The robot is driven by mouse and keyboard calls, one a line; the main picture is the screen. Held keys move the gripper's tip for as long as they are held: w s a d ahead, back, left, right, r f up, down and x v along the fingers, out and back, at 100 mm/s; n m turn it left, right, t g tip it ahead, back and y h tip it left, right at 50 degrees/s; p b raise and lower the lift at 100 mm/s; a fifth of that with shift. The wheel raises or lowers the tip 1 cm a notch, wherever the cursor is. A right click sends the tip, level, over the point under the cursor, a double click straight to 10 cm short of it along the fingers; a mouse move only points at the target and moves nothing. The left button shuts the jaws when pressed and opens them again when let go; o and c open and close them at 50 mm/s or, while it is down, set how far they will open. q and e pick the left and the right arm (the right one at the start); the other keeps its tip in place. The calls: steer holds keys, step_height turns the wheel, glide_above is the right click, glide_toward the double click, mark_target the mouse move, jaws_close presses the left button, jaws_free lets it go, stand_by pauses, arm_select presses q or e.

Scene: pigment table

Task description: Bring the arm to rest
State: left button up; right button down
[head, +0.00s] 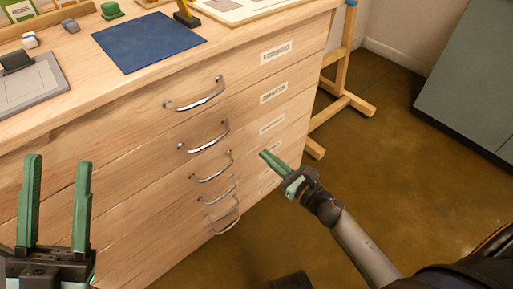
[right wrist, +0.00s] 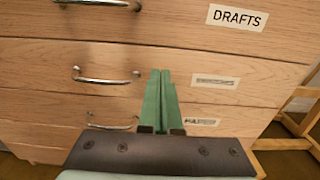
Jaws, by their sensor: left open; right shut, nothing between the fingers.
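My left gripper (head: 54,205) is open and empty at the lower left of the head view, in front of the wooden drawer cabinet (head: 120,195). My right gripper (head: 269,157) is shut with nothing in it, in front of the cabinet's right part, to the right of the handles. In the right wrist view its green fingers (right wrist: 161,90) lie together, pointing at the drawer fronts. A drawer label reading DRAFTS (right wrist: 238,18) shows there at the upper right. The drawers look closed.
Metal handles (head: 195,97) stick out from the drawer fronts. On the cabinet top lie a blue mat (head: 149,42), a grey tray (head: 40,92) and small blocks. A wooden stand (head: 345,85) is at the right. Floor (head: 400,150) is clear between it and a grey cabinet (head: 475,70).

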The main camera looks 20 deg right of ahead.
steer(key=v, duration=0.4)
steer(key=shift+s+d, duration=0.1)
steer(key=shift+s, duration=0.25)
steer(key=shift+r, duration=0.1)
